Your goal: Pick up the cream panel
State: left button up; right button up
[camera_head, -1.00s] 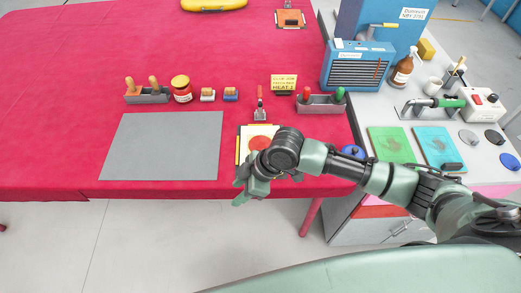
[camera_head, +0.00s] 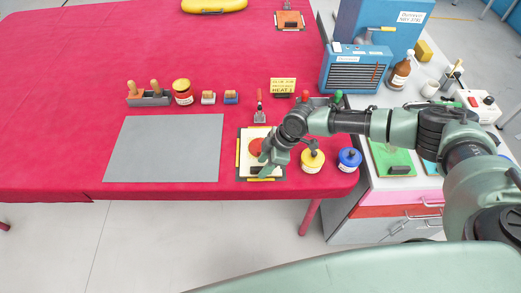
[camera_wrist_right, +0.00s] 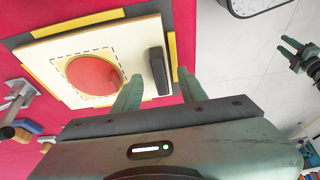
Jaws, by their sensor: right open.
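The cream panel (camera_head: 246,146) lies on a dark board near the front edge of the red table. It bears a red disc inside a dashed outline. In the right wrist view the cream panel (camera_wrist_right: 130,40) has a black bar handle (camera_wrist_right: 157,70) along one side. My right gripper (camera_head: 268,160) is over the panel's front right part and hides some of it. In the wrist view the right gripper (camera_wrist_right: 158,90) is open and empty, its fingertips on either side of the handle's near end. A small green two-fingered shape, probably my left gripper (camera_wrist_right: 299,52), shows at the right edge.
A grey sheet (camera_head: 165,148) lies left of the panel. A yellow jar (camera_head: 312,161) and a blue jar (camera_head: 349,159) stand to its right. A scraper (camera_head: 260,114) and a yellow sign (camera_head: 283,86) are behind it. Open floor lies in front.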

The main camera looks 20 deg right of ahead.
jog(key=shift+a+f, duration=0.2)
jog(key=shift+f, duration=0.3)
jog(key=shift+c, duration=0.3)
grip_shut()
jog(key=shift+w, duration=0.1)
jog(key=shift+r, duration=0.2)
